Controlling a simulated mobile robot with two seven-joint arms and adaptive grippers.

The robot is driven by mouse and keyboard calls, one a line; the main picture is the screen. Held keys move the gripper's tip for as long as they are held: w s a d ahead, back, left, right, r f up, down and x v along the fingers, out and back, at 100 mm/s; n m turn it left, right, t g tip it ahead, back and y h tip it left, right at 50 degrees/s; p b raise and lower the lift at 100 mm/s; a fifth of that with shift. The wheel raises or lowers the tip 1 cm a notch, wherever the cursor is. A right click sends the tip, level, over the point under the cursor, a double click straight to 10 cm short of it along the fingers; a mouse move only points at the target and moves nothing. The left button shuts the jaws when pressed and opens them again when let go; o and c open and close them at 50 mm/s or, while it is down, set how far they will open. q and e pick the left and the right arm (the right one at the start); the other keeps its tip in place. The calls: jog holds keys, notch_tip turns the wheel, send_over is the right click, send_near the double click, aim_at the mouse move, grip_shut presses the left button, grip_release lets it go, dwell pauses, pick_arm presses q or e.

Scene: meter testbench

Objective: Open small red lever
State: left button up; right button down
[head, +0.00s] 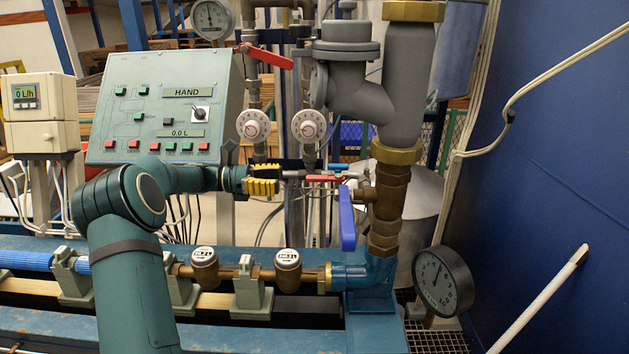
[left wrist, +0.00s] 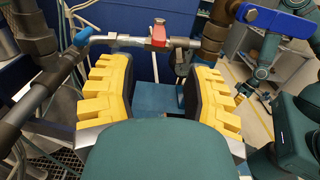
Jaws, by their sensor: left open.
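The small red lever (head: 322,178) sits on a thin horizontal pipe, left of the thick grey and brass pipe in the head view. In the left wrist view the small red lever (left wrist: 158,35) is seen end-on, upright in the picture, beyond the gap between my fingers. My left gripper (head: 278,178) has yellow ribbed fingers and points right toward the lever, a short way to its left. In the left wrist view my left gripper (left wrist: 163,68) is open and empty, its fingers apart on either side.
A small blue lever (head: 331,167) is close to the red one. A large blue lever (head: 347,220) hangs below right. A larger red lever (head: 266,56) is above. The control box (head: 165,108), two dials, a pressure gauge (head: 440,281) and the thick vertical pipe (head: 404,85) crowd the area.

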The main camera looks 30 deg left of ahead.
aim_at(313, 176)
pick_arm(q)
jog(key=b+x, duration=0.1)
jog(key=x, duration=0.8)
jog(key=shift+w+d, duration=0.15)
grip_shut()
